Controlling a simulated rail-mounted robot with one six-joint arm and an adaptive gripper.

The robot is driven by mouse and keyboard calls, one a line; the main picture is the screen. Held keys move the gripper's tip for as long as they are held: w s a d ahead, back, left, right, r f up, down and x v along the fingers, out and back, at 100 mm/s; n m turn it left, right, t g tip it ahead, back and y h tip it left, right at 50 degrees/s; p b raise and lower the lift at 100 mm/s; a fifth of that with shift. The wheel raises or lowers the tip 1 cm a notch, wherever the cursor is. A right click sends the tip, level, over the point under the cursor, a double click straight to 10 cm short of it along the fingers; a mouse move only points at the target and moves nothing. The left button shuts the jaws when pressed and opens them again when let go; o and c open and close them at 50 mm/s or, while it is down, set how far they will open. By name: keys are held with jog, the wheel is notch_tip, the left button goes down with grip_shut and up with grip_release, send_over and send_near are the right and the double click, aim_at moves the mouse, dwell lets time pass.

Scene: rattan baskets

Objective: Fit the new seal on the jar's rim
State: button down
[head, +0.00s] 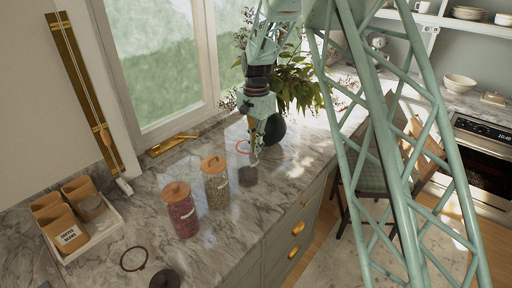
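A thin orange-red ring (243,147), the seal, lies roughly level at my gripper's fingertips. A dark-bottomed clear jar (247,178) stands on the counter just below. The ring appears at about the height of its rim. I cannot tell whether the ring rests on the rim or is apart from it. My gripper (255,155) points down at the ring's right side and covers part of the jar. Its fingers are too small to tell whether they are closed on the ring. A dark ring (133,259) lies on the counter at the front left.
Two filled jars with wooden lids, one red (181,212) and one green (216,187), stand left of my gripper. A dark round piece (165,279) lies at the front edge. A white tray (108,226) with containers is far left. A plant (297,85) stands close behind.

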jog(key=shift+f, duration=0.1)
dwell(0.3)
jog(key=c, duration=2.9)
grip_release()
jog(key=shift+o, duration=0.2)
notch_tip(320, 180, up, 12)
